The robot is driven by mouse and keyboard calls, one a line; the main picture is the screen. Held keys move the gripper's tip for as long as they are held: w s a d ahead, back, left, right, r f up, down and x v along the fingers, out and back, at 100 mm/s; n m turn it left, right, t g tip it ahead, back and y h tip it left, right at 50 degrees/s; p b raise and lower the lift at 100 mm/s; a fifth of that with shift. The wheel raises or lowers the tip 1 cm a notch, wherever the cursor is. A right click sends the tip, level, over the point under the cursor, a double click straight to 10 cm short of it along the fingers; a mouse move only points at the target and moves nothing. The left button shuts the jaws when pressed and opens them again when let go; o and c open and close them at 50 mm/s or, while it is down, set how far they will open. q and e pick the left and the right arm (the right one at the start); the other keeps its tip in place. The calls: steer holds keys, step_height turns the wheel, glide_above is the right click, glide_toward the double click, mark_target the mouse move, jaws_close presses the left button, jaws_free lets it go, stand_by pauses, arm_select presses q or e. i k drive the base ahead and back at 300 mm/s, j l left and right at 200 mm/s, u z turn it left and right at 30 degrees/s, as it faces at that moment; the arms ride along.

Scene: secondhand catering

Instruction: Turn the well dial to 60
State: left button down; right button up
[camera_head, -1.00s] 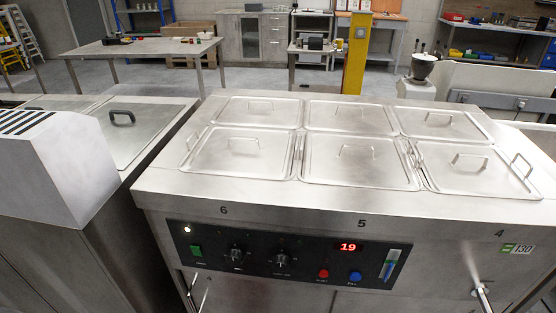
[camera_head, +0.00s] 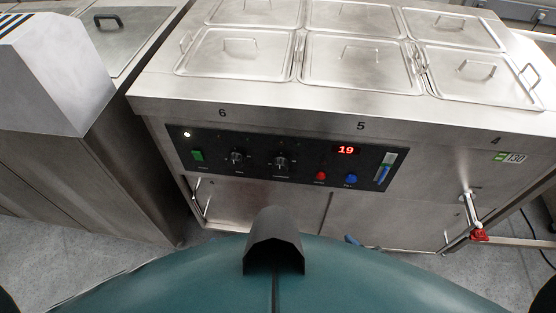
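The bain-marie's black control panel (camera_head: 300,163) faces me on its front. It carries two black dials, a left dial (camera_head: 237,158) and a right dial (camera_head: 281,161). Their labels and scale marks are too small to read, so I cannot tell which is the well dial or what either is set to. A red display (camera_head: 346,150) reads 19. A green switch (camera_head: 197,155) is at the panel's left, with a lit white lamp (camera_head: 187,134) above it. Neither of my grippers shows in this view.
Red (camera_head: 320,176) and blue (camera_head: 351,179) buttons sit below the display. Several lidded wells (camera_head: 235,52) fill the top. A drain pipe with a red-handled tap (camera_head: 480,236) sticks out at lower right. Another counter unit (camera_head: 60,80) stands close at left.

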mark_target(235, 160)
steer(key=j+z, duration=0.1)
steer(key=j, duration=0.45)
steer(key=k+j, duration=0.15)
steer(key=j, duration=0.4)
steer(key=j+z, duration=0.15)
steer(key=j, duration=0.4)
steer(key=j+z, duration=0.15)
steer(key=j, duration=0.85)
steer(key=i+j, duration=0.1)
steer(key=i, duration=0.25)
